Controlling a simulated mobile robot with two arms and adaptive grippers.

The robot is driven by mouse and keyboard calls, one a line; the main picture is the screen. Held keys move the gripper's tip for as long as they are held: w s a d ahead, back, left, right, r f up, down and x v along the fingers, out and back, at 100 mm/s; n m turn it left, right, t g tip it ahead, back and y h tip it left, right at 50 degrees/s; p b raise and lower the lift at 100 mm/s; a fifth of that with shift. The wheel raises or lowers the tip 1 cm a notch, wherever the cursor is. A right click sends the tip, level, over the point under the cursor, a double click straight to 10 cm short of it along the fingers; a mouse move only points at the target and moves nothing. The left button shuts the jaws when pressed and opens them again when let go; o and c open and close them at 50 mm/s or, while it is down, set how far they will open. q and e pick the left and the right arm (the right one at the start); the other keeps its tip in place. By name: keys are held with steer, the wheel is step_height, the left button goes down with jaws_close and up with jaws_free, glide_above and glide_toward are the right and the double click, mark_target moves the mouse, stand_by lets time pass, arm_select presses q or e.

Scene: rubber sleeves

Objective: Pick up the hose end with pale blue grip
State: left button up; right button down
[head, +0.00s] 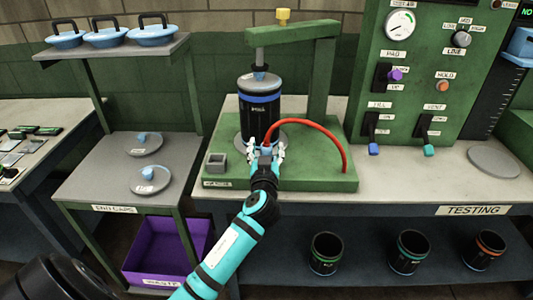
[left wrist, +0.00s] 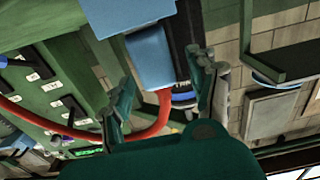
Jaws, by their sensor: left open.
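The hose end with the pale blue grip (left wrist: 150,58) shows between the two fingers of my left gripper (left wrist: 165,92) in the left wrist view. The fingers stand apart on either side of it, with gaps visible. In the head view, my left gripper (head: 266,151) is open at the front of the green test stand, just below the dark cylinder (head: 259,112). The red hose (head: 312,122) arches from the gripper to the right side of the stand's base. In the head view the grip is largely covered by the gripper. My right gripper is not in view.
The green stand base (head: 315,181) carries a small grey square cup (head: 216,161). A green control panel (head: 425,75) stands at the right. Three dark sleeves (head: 409,252) stand on the lower shelf.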

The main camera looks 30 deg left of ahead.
arm_select(q)
steer(key=shift+w+a, duration=0.4)
steer(key=shift+w, duration=0.15)
steer(key=shift+s+d, duration=0.1)
steer(key=shift+c, duration=1)
jaws_close()
